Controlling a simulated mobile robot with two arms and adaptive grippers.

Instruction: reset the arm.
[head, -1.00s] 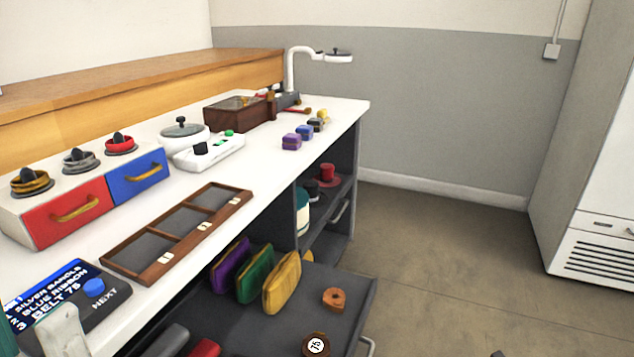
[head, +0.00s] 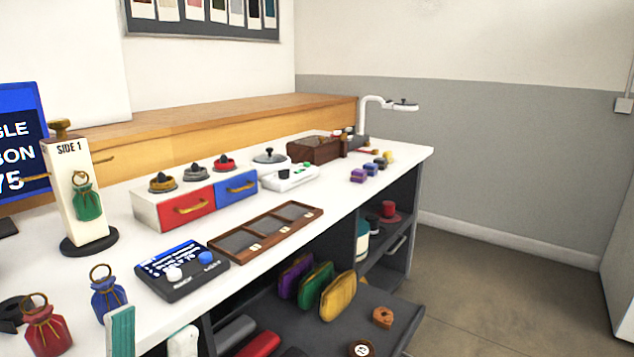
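What appears to be my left gripper (head: 12,313) is a dark shape cut off by the left edge of the head view. It is beside the red pouch (head: 46,328), at the front left of the white counter (head: 120,262). Its fingertips are not clear, so I cannot tell whether it is open or shut, or whether it touches the pouch. My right gripper is not in view.
A blue pouch (head: 107,295), a stand marked SIDE 1 (head: 66,165) with a green pouch, a display box (head: 183,270) and a wooden tray (head: 232,258) occupy the counter. An open lower drawer (head: 400,318) sticks out. Floor at right is clear.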

